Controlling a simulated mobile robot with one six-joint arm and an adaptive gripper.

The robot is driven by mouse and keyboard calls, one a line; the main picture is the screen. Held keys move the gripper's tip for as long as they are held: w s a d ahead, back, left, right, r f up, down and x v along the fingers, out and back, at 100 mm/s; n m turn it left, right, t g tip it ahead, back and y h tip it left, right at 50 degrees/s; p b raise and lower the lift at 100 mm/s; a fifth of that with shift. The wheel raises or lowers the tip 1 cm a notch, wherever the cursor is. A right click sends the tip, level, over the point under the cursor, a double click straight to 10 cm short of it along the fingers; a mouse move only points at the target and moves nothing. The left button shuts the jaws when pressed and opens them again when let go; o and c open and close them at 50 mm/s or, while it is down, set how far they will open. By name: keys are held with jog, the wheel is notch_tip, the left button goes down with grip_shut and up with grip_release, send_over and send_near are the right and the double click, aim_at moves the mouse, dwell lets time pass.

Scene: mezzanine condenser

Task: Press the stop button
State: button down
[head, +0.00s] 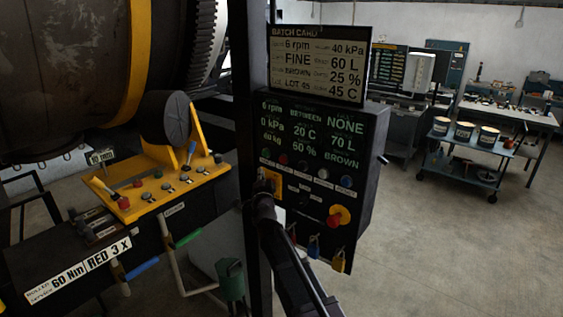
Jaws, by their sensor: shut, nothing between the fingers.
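A dark control box (368,140) stands in the middle of the head view. Under its display is a row of small buttons with tags too small to read. A red button (283,159), which may be the stop button, sits near the left end, beside a green one (265,153). A larger red mushroom button (335,217) sits lower right on a yellow backing. My gripper (265,190) is shut and empty, in front of the box's lower left, overlapping a yellow plate (275,182) and below the red button. I cannot tell whether it touches the box.
A dark post (249,90) rises along the box's left side. Left are a yellow console (165,185) with levers and buttons and a large drum (70,70). Padlocks (338,260) hang below the box. A blue cart (465,160) with tins stands right; floor between is clear.

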aim_at(279, 158)
jog(key=shift+w+d, duration=0.85)
jog(key=shift+w, duration=0.25)
jog(key=shift+w+d, duration=0.85)
jog(key=shift+w, duration=0.3)
jog(key=shift+w+d, duration=0.85)
jog(key=shift+w, duration=0.25)
jog(key=shift+w+d, duration=0.1)
jog(key=shift+w, duration=0.05)
jog(key=shift+w+d, duration=0.15)
jog(key=shift+w, duration=0.05)
jog(key=shift+w+d, duration=0.3)
jog(key=shift+w, duration=0.05)
dwell(0.4)
jog(key=shift+s, duration=0.1)
jog(key=shift+s+a, duration=0.55)
jog(key=shift+s, duration=0.05)
jog(key=shift+s, duration=0.1)
dwell(0.5)
jog(key=s+a, duration=0.1)
jog(key=s, duration=0.1)
jog(key=s+a, duration=0.1)
jog(key=a, duration=0.1)
jog(key=shift+s, duration=0.4)
